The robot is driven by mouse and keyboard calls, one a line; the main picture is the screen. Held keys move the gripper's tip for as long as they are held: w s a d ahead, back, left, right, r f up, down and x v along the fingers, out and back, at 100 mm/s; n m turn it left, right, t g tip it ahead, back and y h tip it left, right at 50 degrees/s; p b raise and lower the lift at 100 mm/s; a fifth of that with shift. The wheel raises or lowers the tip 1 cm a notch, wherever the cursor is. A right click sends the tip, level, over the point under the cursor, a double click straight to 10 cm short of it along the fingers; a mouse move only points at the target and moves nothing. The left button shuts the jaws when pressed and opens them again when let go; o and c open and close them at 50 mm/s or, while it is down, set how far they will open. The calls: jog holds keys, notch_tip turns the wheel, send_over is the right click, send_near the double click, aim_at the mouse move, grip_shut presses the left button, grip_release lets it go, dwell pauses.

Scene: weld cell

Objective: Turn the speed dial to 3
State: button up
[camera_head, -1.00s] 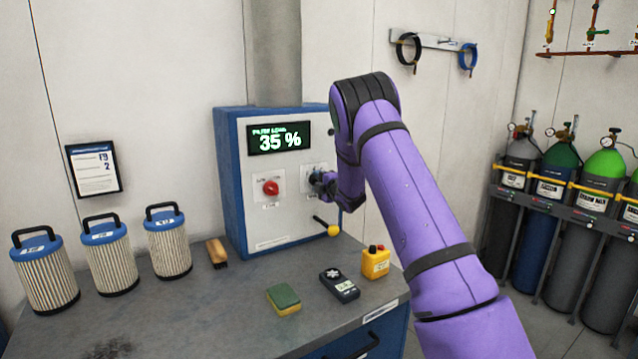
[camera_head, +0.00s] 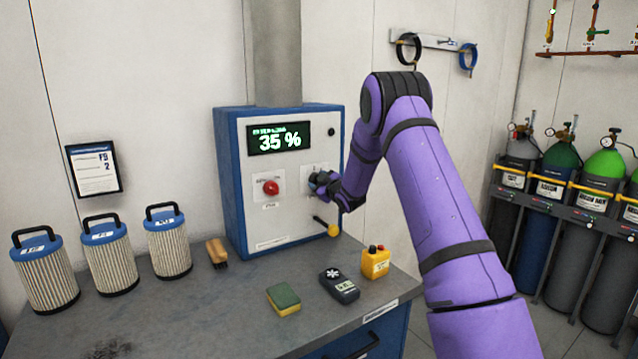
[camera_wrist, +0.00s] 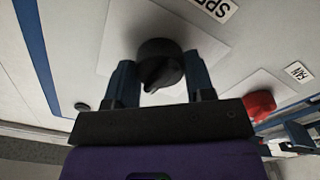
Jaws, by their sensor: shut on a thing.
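The speed dial (camera_wrist: 160,65) is a round black knob on a white plate, with part of a "SPEED" label beside it in the wrist view. My gripper (camera_wrist: 158,82) has its two fingers on either side of the dial and is shut on it. In the head view my gripper (camera_head: 322,183) is at the right of the panel face and hides most of the dial. The dial's numbers are not readable, so its setting cannot be told. The blue-framed control box (camera_head: 232,190) has a display (camera_head: 280,138) reading 35 %.
A red knob (camera_head: 271,188) sits left of the dial; it also shows in the wrist view (camera_wrist: 259,105). A yellow-ended lever (camera_head: 333,230) is below. Filters (camera_head: 107,247), a brush (camera_head: 217,252), a sponge (camera_head: 284,299), a handheld meter (camera_head: 339,286) and a yellow box (camera_head: 376,262) stand on the bench.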

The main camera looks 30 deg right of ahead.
jog(key=m, duration=0.3)
jog(key=shift+f+m, duration=0.1)
jog(key=shift+m, duration=2.1)
jog(key=o, duration=0.9)
jog(key=shift+s, duration=0.1)
jog(key=s, duration=1)
jog(key=shift+s+d, duration=0.15)
jog(key=shift+s, duration=0.2)
